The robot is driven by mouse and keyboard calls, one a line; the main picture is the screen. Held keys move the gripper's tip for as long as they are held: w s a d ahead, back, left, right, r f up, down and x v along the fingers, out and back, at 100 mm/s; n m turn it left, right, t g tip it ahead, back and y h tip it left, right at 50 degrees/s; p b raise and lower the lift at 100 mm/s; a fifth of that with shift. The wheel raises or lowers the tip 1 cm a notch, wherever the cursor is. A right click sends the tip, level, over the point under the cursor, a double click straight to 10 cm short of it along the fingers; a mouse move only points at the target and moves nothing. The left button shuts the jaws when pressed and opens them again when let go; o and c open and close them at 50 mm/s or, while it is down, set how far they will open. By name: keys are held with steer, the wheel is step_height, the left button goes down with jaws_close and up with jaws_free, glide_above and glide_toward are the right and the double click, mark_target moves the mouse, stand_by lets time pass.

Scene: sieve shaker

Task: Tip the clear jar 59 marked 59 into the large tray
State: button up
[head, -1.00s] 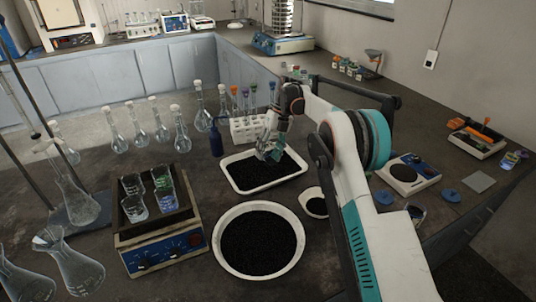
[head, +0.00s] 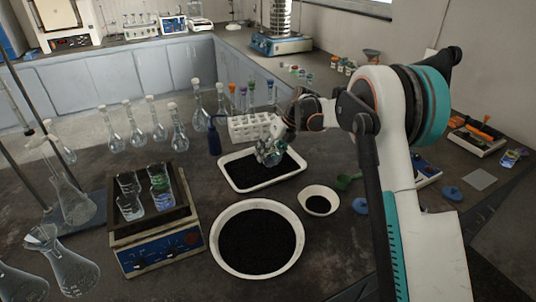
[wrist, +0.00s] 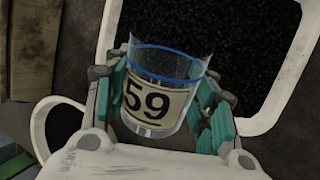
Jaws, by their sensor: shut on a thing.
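The clear jar 59 (wrist: 152,92) has a blue ring near its rim and a label reading 59. My gripper (wrist: 163,95) is shut on it, with teal pads on both sides. In the head view the jar (head: 270,153) is over the white rectangular tray (head: 275,181), which holds black grains. The wrist view shows the jar's mouth toward the tray (wrist: 292,90); the jar looks tilted. I see no grains falling, and whether anything is inside the jar is unclear.
A large round bowl (head: 218,250) of black grains stands in front of the tray.

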steer(key=shift+s+f+t+y+b, duration=0.2)
steer(key=shift+t+y+b, duration=0.1)
steer(key=shift+t, duration=0.3)
steer(key=shift+r, duration=0.1)
steer(key=shift+d+f+n+t+y+b, duration=0.1)
steer(key=shift+f+n+t+y+b, duration=0.3)
steer(key=shift+t+b, duration=0.55)
steer(key=shift+f+t+b, duration=0.1)
steer(key=shift+t+b, duration=0.35)
steer(key=shift+b, duration=0.05)
steer(key=shift+t+y+b, duration=0.5)
steer(key=shift+y+b, duration=0.05)
steer(key=shift+y, duration=0.05)
steer(key=shift+n, duration=0.3)
